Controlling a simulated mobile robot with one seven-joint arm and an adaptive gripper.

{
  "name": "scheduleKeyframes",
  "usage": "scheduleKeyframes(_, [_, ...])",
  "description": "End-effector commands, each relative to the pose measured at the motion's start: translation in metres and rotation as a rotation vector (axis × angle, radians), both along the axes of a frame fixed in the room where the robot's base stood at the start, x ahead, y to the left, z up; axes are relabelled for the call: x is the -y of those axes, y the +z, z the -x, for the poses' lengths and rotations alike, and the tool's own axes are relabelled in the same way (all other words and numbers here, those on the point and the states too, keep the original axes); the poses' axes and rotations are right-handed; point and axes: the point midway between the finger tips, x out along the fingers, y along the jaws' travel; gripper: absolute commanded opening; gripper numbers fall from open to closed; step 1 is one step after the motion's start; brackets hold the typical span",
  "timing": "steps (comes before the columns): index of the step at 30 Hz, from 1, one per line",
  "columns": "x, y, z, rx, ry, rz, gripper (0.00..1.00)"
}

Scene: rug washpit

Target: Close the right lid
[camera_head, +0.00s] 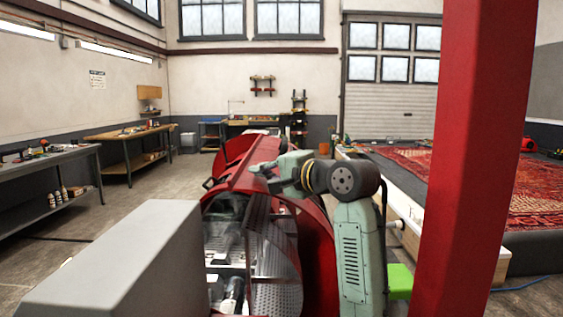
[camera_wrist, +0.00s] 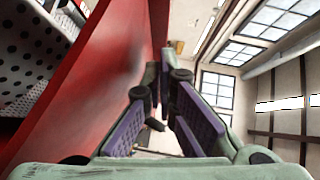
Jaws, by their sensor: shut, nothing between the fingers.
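A red machine stands in the middle of the head view, with perforated metal (camera_head: 277,268) and white parts showing in its open interior. A red lid-like panel (camera_head: 238,165) rises at its far side, and a curved red panel (camera_head: 318,255) stands on its right side. I cannot tell for certain which is the right lid. My gripper (camera_head: 262,170) is over the machine, close to the far red panel, partly hidden by my wrist. In the wrist view, my gripper (camera_wrist: 162,80) is shut and empty beside a large red panel (camera_wrist: 100,85); I cannot tell whether they touch.
A rug (camera_head: 530,190) lies on a raised platform at the right. A workbench (camera_head: 45,160) and a wooden table (camera_head: 128,137) stand along the left wall. The floor (camera_head: 165,185) between them and the machine looks clear. A green block (camera_head: 400,279) is beside my arm.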

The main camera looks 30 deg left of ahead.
Motion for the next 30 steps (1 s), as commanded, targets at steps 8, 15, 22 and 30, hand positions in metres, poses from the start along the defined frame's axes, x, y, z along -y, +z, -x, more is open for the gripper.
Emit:
scheduleKeyframes(8, [-0.017, -0.003, 0.011, 0.000, -0.001, -0.001, 0.00])
scheduleKeyframes(15, [-0.017, -0.004, 0.011, 0.000, -0.001, -0.001, 0.00])
scheduleKeyframes(22, [-0.033, -0.005, 0.021, 0.033, 0.006, 0.054, 0.00])
scheduleKeyframes(30, [-0.096, -0.022, 0.060, 0.164, 0.009, 0.272, 0.00])
